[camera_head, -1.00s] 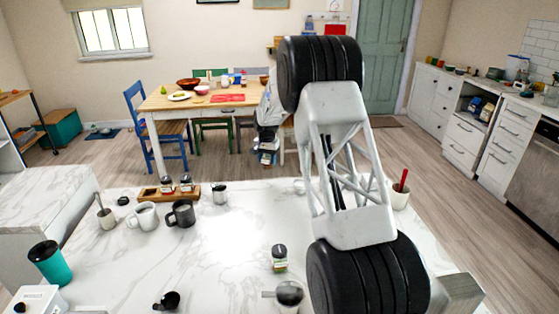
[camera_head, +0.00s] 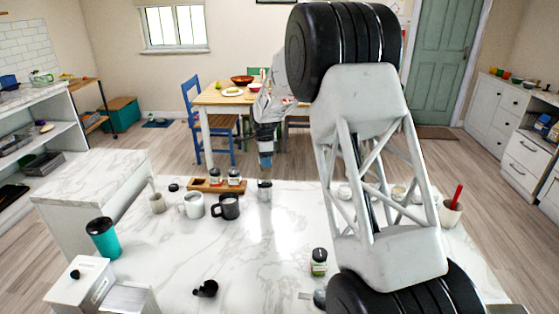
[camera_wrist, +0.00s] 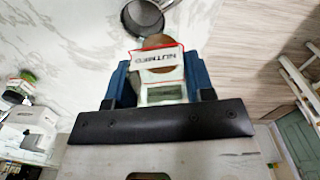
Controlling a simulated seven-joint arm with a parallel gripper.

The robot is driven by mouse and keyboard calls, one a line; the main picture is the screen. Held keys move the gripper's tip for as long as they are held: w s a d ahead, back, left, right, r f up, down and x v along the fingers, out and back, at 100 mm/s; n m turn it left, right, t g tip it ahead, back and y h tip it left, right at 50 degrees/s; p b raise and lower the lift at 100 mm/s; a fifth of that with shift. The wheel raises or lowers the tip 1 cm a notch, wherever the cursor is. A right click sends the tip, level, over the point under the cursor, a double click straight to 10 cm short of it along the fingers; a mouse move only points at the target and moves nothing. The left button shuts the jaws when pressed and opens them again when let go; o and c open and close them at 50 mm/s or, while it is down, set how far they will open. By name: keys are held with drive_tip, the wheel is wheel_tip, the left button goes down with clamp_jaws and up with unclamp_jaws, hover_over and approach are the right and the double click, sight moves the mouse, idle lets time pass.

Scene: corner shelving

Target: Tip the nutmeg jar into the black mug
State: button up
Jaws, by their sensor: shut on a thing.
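The black mug (camera_head: 226,207) stands upright on the white marble counter (camera_head: 250,260), just right of a white mug (camera_head: 191,205). My gripper (camera_head: 265,155) points down above the far edge of the counter, to the right of the black mug and higher in the picture. In the wrist view its blue fingers are shut on the nutmeg jar (camera_wrist: 157,67), whose label reads upside down; brown shows at its far end. The jar is small and partly hidden in the head view. A dark grey round vessel (camera_wrist: 142,18) lies beyond the jar; I cannot tell which one.
A wooden rack (camera_head: 206,185) with spice jars is behind the mugs. Another jar (camera_head: 319,262), a teal tumbler (camera_head: 103,238) and a small black item (camera_head: 206,289) stand nearer. The middle of the counter is clear.

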drive_tip(key=s+a+r+m, duration=0.4)
drive_tip(key=s+a+m, duration=0.5)
drive_tip(key=s+a, duration=0.3)
drive_tip(key=shift+s+a+r, duration=0.15)
drive_tip(key=shift+s+a, duration=0.05)
drive_tip(key=shift+a, duration=0.9)
drive_tip(key=shift+f, duration=0.3)
drive_tip(key=shift+w+a+f+t+y, duration=0.2)
drive_tip(key=shift+f+t+y, duration=0.3)
drive_tip(key=shift+y, duration=0.25)
drive_tip(key=shift+w+a+f+t+y, duration=0.1)
drive_tip(key=shift+a+f+t+y, duration=0.1)
drive_tip(key=shift+f+t+y, duration=0.35)
drive_tip(key=shift+y, duration=0.3)
drive_tip(key=shift+y, duration=0.4)
drive_tip(key=shift+a+f+t+y, duration=0.1)
drive_tip(key=shift+a+t+y, duration=0.05)
drive_tip(key=shift+t+y, duration=0.25)
